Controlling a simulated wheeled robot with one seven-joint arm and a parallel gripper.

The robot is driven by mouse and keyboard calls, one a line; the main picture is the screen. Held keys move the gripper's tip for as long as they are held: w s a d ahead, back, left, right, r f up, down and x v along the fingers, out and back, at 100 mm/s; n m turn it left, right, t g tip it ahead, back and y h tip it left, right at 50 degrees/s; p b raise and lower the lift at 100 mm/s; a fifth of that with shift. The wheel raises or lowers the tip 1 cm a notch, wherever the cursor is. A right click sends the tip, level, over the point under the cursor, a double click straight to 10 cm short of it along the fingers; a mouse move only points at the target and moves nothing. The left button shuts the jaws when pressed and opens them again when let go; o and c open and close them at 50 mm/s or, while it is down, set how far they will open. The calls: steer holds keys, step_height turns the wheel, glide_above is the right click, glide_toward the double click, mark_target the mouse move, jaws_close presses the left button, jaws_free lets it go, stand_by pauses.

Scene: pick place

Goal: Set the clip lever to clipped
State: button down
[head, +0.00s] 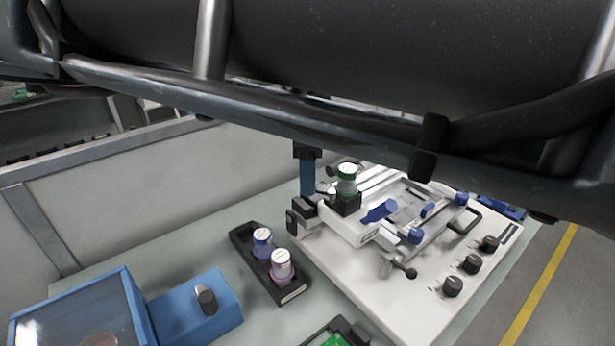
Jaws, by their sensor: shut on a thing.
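A white bench device (420,305) stands at the right of the table. On it is a stage with several blue-tipped parts: a blue paddle-shaped lever (380,210) lying at a slant near the middle, a small blue tab (428,210), and blue knobs at the front (415,236) and back right (461,198). I cannot tell for certain which is the clip lever, nor its setting. My gripper is not visible; my dark arm fills the top of the picture and covers whatever lies behind it.
A green-capped vial (346,179) stands in a black holder beside a blue upright post (307,177). A black rack (243,240) holds two vials. Blue boxes (222,318) stand at the lower left, and several black knobs (471,264) line the device's right side.

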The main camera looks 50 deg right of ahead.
steer(key=shift+f+b, duration=0.1)
steer(key=shift+b, duration=0.3)
steer(key=shift+w+d+f+m+b, duration=0.1)
steer(key=shift+d+m+b, duration=0.2)
steer(key=shift+m+b, duration=0.4)
steer(key=shift+d+r+m+t+b, duration=0.1)
steer(key=shift+d+m+t+b, duration=0.25)
steer(key=shift+m+b, duration=0.9)
steer(key=shift+d+r+m+t+b, duration=0.15)
steer(key=shift+d+m+b, duration=0.45)
steer(key=shift+m+b, duration=0.65)
steer(key=shift+d+f+m+t+b, duration=0.1)
steer(key=shift+d+m+t+b, duration=0.3)
steer(key=shift+m+b, duration=0.85)
steer(key=shift+r, duration=0.1)
steer(key=c, duration=1)
jaws_free()
